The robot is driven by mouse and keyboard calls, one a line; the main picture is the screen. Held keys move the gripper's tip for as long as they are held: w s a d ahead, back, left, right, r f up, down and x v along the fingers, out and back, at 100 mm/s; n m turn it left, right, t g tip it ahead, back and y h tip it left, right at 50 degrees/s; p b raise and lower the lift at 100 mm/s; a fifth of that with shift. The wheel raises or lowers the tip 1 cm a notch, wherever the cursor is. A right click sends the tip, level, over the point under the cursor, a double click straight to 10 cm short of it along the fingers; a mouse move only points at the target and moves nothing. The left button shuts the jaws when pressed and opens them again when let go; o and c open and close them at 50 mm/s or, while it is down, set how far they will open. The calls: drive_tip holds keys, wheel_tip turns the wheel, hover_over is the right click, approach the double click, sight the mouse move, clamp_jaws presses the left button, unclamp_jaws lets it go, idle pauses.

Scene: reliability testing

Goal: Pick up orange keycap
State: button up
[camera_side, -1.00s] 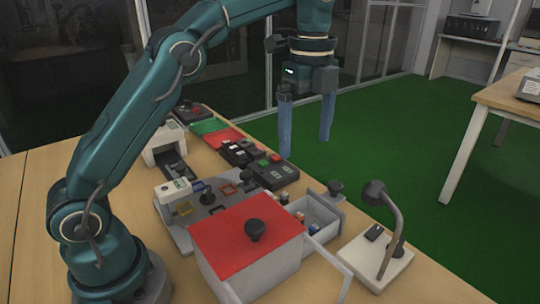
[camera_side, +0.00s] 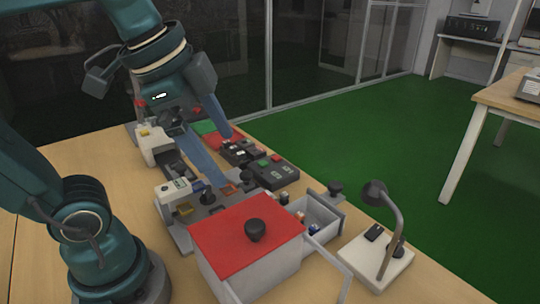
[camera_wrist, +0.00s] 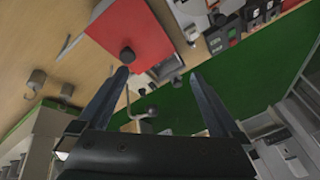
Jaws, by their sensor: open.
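I cannot single out the orange keycap with certainty. Small coloured pieces lie in the open grey drawer (camera_side: 325,212) in the side view, and some look orange-brown or blue, too small to tell. An orange square frame (camera_side: 229,189) and a yellowish one (camera_side: 184,209) lie on the grey board (camera_side: 208,213). My gripper (camera_side: 229,162) is open and empty, tilted above the devices behind the board. In the wrist view my gripper (camera_wrist: 158,74) shows two spread blue fingers with nothing between them.
A box with a red lid (camera_side: 222,228) and black knob stands in front, beside the drawer. A desk lamp (camera_side: 388,220) on a white base stands right. Black button boxes (camera_side: 272,170) and a white machine (camera_side: 157,145) lie behind. The wooden table (camera_side: 65,160) is bare at left.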

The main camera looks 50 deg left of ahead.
drive_tip(key=s+f+n, duration=0.1)
drive_tip(key=f+n, duration=0.1)
drive_tip(key=s+f+n, duration=0.1)
drive_tip(key=f+n, duration=0.1)
drive_tip(key=s+f+n, duration=0.1)
drive_tip(key=f+n, duration=0.1)
drive_tip(key=f, duration=0.1)
drive_tip(key=shift+f+t, duration=0.1)
drive_tip(key=shift+t, duration=0.2)
drive_tip(key=shift+w+n, duration=0.2)
drive_tip(key=shift+n, duration=0.4)
drive_tip(key=shift+c, duration=0.6)
drive_tip(key=shift+w+n, duration=0.15)
drive_tip(key=shift+n, duration=0.15)
drive_tip(key=c, duration=0.6)
drive_tip(key=shift+o, duration=0.2)
